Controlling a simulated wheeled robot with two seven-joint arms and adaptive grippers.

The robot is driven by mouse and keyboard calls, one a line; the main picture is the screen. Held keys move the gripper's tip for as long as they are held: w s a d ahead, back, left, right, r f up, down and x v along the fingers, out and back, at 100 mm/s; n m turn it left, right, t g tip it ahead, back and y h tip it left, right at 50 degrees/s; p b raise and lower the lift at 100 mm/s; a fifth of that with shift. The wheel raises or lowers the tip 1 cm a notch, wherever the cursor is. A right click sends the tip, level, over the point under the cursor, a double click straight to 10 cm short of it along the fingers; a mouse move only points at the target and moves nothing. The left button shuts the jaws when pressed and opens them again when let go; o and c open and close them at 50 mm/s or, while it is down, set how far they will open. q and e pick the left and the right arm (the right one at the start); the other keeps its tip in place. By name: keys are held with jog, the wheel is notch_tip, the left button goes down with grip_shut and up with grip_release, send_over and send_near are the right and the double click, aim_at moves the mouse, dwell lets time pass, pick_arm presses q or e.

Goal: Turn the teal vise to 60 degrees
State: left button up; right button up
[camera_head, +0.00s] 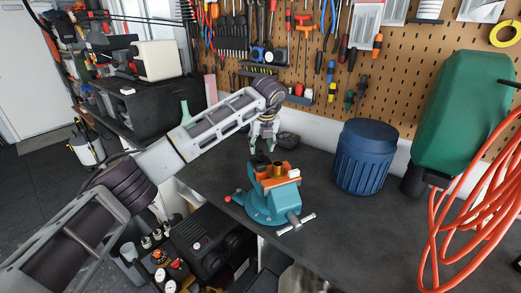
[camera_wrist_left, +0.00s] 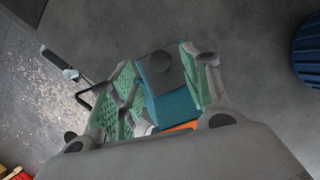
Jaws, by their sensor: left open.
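The teal vise (camera_head: 268,208) stands near the front edge of the dark workbench, with orange jaw parts (camera_head: 277,180) on top and a metal handle bar (camera_head: 296,223) at its front right. A small brass-coloured round piece (camera_head: 279,168) shows at its jaws. My left gripper (camera_head: 263,148) points down just above and behind the vise and is open. In the left wrist view the teal vise body (camera_wrist_left: 172,105) shows between the green-padded fingers of the left gripper (camera_wrist_left: 163,84). Whether a finger touches the vise I cannot tell. My right gripper is not in view.
A ribbed blue bin (camera_head: 364,160) stands right of the vise on the bench. A green container (camera_head: 458,115) and a coiled orange hose (camera_head: 480,200) are farther right. A pegboard with tools (camera_head: 300,50) rises behind. The bench is bare between vise and bin.

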pick_arm(q)
jog(key=v, duration=0.7)
dwell(0.4)
